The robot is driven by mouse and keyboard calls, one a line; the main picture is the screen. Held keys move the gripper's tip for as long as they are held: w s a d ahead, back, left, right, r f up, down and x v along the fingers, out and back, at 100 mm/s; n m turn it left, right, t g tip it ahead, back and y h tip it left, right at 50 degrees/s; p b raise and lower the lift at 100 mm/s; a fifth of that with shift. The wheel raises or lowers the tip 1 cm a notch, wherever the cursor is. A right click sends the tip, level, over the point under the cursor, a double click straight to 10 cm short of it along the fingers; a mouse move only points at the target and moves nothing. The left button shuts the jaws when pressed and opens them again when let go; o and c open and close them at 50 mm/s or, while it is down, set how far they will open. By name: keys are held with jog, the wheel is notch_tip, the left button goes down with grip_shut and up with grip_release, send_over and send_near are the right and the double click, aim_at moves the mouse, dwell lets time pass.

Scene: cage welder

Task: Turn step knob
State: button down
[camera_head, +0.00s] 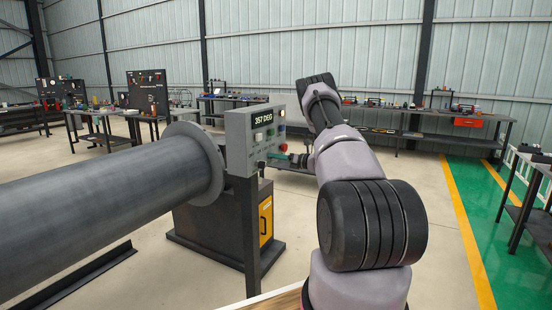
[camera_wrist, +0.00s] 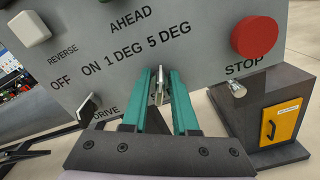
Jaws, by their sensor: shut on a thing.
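The step knob (camera_wrist: 158,94) is a small metallic knob on the grey control panel (camera_wrist: 190,40), below the labels 1 DEG and 5 DEG. My gripper (camera_wrist: 160,74) has its two teal fingers on either side of the knob and is shut on it. The fingers hide part of the knob. In the head view, my gripper (camera_head: 287,157) reaches the panel's face from the right, and the knob cannot be made out. The panel's display (camera_head: 263,118) appears to read 357 DEG.
The drive knob (camera_wrist: 88,110) is left of my fingers, and a red button (camera_wrist: 255,37) marked STOP is upper right. A white button (camera_wrist: 30,28) is upper left. A large grey pipe (camera_head: 90,210) lies left of the panel.

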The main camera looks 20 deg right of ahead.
jog(key=n, duration=0.6)
jog(key=shift+s, duration=0.15)
jog(key=shift+s+a+n, duration=0.1)
jog(key=shift+a+n, duration=0.05)
jog(key=shift+n, duration=2.55)
jog(key=c, duration=0.9)
grip_release()
jog(key=v, duration=1)
jog(key=shift+s+d, duration=0.25)
jog(key=shift+s, duration=0.05)
